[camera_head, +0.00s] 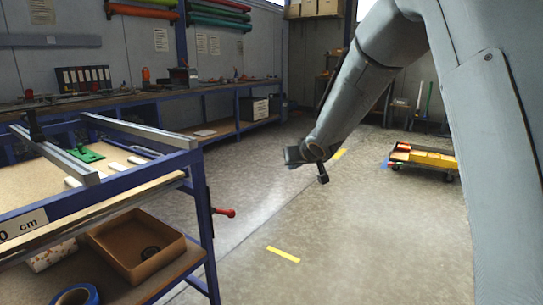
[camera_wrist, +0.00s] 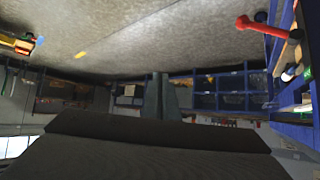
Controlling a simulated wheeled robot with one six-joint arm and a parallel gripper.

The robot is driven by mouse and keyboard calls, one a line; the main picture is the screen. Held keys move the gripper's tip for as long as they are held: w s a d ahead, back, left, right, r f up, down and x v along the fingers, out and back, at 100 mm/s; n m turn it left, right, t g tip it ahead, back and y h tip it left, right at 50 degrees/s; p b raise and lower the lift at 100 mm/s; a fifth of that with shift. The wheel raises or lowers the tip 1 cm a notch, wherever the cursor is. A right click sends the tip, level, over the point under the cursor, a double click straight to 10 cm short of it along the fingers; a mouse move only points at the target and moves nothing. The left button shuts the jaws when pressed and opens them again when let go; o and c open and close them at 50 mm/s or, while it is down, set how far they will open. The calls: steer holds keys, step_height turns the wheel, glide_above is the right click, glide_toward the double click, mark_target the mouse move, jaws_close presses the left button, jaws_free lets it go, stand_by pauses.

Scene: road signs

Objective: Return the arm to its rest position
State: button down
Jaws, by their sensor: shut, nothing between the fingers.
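My arm (camera_head: 365,85) comes down from the upper right of the head view, bent, its end hanging in free air over the floor. My gripper (camera_wrist: 160,78) shows in the wrist view as two grey fingers close together, shut and empty. They point out over the floor, and nothing touches them. In the head view the arm's end is small and dark, and the fingers cannot be made out there.
A blue-framed workbench (camera_head: 203,200) stands at the left, with a cardboard tray (camera_head: 170,262) and a roll of blue tape (camera_head: 75,294) on its lower shelf. A red-handled clamp (camera_head: 224,212) juts from its side. The middle floor is clear.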

steer(key=s+d+f+g+h, duration=0.15)
steer(key=s+g, duration=0.35)
steer(key=s, duration=1.9)
steer(key=s+d+f+g+h, duration=0.15)
steer(key=s+g, duration=0.45)
steer(key=s, duration=1.8)
steer(key=d+r+m+p, duration=0.2)
steer(key=d+r+p, duration=0.5)
steer(key=p, duration=0.9)
steer(key=shift+w+d+r+m+t, duration=0.2)
steer(key=shift+d+r+m+t, duration=0.15)
steer(key=shift+d, duration=0.6)
